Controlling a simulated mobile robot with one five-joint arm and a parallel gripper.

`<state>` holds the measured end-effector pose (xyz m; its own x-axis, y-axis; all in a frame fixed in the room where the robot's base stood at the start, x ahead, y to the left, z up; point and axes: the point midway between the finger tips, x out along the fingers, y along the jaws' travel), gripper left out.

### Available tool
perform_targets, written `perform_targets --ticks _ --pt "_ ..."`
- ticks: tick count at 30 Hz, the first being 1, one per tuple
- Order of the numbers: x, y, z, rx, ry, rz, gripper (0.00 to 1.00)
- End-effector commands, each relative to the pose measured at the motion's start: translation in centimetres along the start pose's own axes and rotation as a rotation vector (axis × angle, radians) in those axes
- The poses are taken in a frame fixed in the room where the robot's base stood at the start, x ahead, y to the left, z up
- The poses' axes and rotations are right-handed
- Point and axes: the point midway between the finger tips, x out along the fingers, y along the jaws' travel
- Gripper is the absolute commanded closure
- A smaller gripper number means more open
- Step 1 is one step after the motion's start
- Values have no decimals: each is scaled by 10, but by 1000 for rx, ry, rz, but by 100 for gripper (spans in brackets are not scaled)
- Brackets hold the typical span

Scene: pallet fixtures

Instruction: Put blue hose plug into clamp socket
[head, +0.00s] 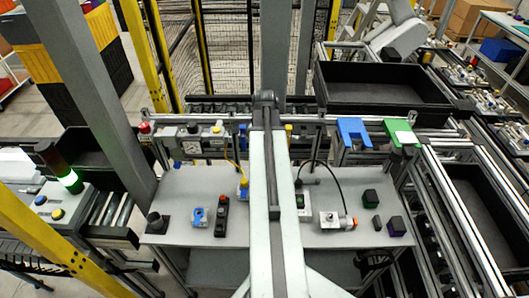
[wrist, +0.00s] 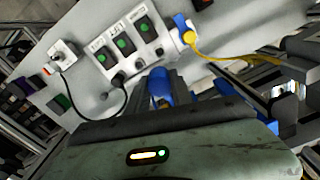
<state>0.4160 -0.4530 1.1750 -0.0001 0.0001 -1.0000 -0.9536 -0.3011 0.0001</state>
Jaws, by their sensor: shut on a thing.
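In the wrist view my gripper (wrist: 161,78) is shut on a blue piece, which I take for the blue hose plug (wrist: 161,90). The fingers hide part of it. It appears in front of the white panel, apart from it as far as I can tell. A pale block with a round fitting and a red end (wrist: 62,55) sits on the bench with a black cable; it also shows in the head view (head: 330,219). It may be the clamp socket, but I cannot tell for sure. In the head view my arm hides the middle of the bench, and the gripper is not clear.
A white panel with three green-marked switches (wrist: 125,50) stands close to the gripper. A blue fitting with a yellow cable (wrist: 183,33) is beside it. Dark blocks (head: 370,197) stand on the bench's right. A blue-and-white piece (head: 200,217) and a black button box (head: 221,215) stand left.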

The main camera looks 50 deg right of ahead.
Motion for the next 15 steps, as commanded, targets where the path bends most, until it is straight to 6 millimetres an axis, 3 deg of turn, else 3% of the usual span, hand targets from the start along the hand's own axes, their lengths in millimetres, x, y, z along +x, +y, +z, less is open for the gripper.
perform_targets --ticks 15 --pt "40 0 0 0 0 0 100"
